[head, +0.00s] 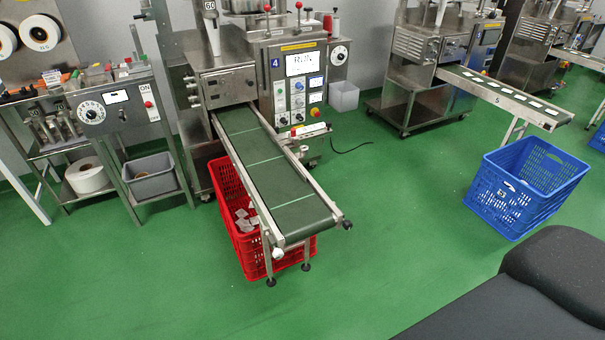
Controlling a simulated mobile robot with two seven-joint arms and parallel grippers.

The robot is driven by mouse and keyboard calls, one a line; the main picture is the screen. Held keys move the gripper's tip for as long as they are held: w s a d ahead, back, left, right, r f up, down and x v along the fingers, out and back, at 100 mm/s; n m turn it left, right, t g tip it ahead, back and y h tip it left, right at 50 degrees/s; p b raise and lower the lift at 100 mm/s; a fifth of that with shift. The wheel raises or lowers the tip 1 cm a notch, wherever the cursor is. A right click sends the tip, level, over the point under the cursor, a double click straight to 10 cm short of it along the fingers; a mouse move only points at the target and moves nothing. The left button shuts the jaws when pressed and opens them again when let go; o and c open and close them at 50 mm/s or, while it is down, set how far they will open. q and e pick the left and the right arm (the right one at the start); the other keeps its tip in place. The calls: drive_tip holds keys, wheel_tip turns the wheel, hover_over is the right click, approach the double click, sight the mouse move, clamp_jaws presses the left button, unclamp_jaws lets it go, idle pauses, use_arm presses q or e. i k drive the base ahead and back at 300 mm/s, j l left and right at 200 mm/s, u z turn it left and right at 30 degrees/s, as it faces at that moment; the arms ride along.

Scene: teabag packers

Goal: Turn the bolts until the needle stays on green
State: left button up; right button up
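A steel packing machine with a small screen (301,63) stands at the back, numbered 4. A green conveyor belt (262,165) slopes from it toward me. Small bolt-like ends show at the belt's near end, a dark one at the right (347,225) and a pale one at the left (277,253). Neither of my grippers is in view.
A red crate (245,262) with teabags stands under the belt. A blue crate (500,205) stands at right below a second conveyor (500,93). A dark, rounded surface (530,290) fills the lower right corner. The green floor (400,225) between the crates is clear.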

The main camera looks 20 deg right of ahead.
sight(277, 255)
drive_tip(key=i+l+u, duration=0.15)
drive_tip(key=l+u, duration=0.15)
drive_tip(key=l, duration=1.45)
drive_tip(key=l+u, duration=0.25)
drive_tip(key=l, duration=1.5)
drive_tip(key=u, duration=1)
drive_tip(key=k+j, duration=0.05)
